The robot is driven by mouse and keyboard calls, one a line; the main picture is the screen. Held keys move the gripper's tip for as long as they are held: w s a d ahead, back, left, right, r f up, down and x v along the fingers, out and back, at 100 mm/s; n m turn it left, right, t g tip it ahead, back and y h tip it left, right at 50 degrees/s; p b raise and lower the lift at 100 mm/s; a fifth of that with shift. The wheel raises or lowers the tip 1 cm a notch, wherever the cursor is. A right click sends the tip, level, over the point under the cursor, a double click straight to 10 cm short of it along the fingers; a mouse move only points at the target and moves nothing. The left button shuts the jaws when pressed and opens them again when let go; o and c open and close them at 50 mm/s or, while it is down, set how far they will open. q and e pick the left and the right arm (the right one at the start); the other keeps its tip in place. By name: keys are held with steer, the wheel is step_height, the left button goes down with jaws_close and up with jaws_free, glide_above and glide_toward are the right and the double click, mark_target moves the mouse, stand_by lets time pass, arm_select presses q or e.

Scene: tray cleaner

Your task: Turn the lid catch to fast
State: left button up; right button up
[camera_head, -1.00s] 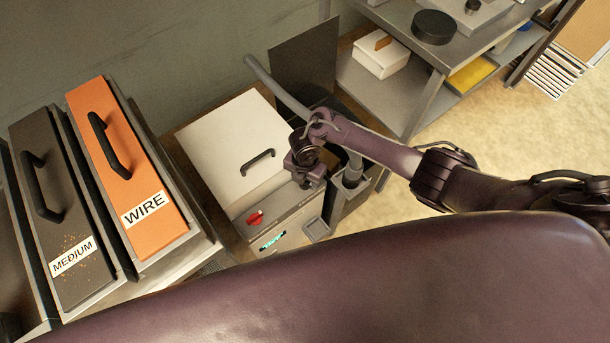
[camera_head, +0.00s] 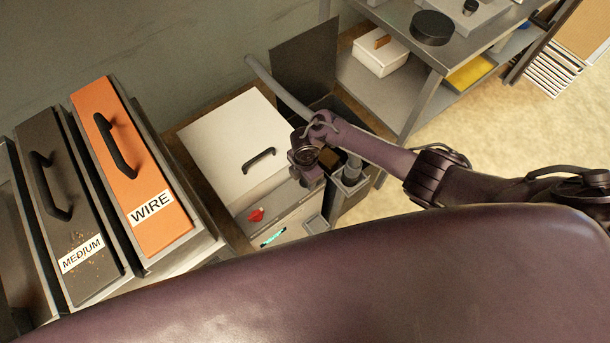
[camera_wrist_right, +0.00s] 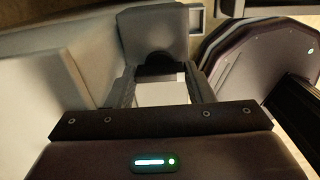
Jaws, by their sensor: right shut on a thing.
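The white-lidded machine (camera_head: 232,150) stands in the middle of the head view, with a black handle (camera_head: 259,160) on its lid. A red knob (camera_head: 256,215) sits on its front strip; I cannot read its setting. My right gripper (camera_head: 312,168) is at the machine's right front corner, right of the red knob and apart from it. In the right wrist view the gripper (camera_wrist_right: 160,86) is shut on a small pale piece (camera_wrist_right: 160,94); what it belongs to is unclear, and the wrist hides much of that corner. My left gripper is not in view.
An orange WIRE box (camera_head: 140,185) and a dark MEDIUM box (camera_head: 68,215) stand left of the machine. A grey shelf (camera_head: 395,88) with a white box (camera_head: 380,56) is behind at the right. A dark upright panel (camera_head: 305,68) stands behind the machine.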

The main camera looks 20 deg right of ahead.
steer(key=shift+w, duration=0.1)
steer(key=o, duration=1)
steer(key=shift+d+r, duration=0.1)
steer(key=shift+r, duration=0.15)
steer(key=shift+w+r+p, duration=0.2)
steer(key=shift+r+p, duration=0.55)
steer(key=shift+p, duration=0.05)
step_height(320, 180, up, 6)
steer(key=p, duration=0.5)
steer(key=shift+s+f, duration=0.1)
steer(key=shift+f, duration=0.05)
steer(key=shift+r+p, duration=0.4)
steer(key=shift+p, duration=0.15)
steer(key=shift+s+f, duration=0.1)
steer(key=shift+s, duration=0.05)
